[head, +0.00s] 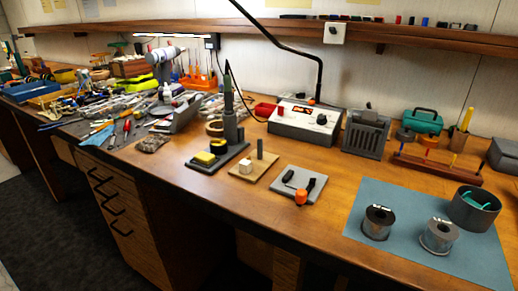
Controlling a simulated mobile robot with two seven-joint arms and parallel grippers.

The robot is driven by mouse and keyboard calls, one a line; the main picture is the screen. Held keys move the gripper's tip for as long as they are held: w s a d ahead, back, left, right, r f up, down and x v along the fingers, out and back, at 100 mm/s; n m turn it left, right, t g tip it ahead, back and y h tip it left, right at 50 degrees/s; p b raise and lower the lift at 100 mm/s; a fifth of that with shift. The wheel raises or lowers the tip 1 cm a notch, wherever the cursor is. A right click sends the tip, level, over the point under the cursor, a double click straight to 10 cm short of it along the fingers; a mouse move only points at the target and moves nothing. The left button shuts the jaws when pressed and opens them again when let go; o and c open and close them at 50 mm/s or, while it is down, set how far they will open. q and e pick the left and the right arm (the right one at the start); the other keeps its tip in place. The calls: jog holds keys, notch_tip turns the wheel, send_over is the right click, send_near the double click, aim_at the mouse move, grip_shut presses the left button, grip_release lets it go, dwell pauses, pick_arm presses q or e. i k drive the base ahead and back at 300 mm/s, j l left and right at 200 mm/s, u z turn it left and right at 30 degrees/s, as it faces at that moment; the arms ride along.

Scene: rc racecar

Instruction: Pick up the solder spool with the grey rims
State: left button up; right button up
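Two solder spools stand upright on a blue-grey mat (369,197) at the right of the bench. The spool with the grey rims (439,236) is the right one, near the mat's front. The other spool (378,222) has darker, blackish rims and stands to its left, apart from it. Both look wound with silvery solder. Neither of my grippers is in view, and nothing touches the spools.
A dark round container (474,208) with something teal inside stands behind and right of the grey-rimmed spool. A grey plate (299,184) with an orange-capped item lies left of the mat. A soldering station (303,124) stands further back.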

aim_at(439, 235)
jog(key=i+j, duration=0.75)
jog(key=j+z, duration=0.15)
jog(key=z, duration=1.5)
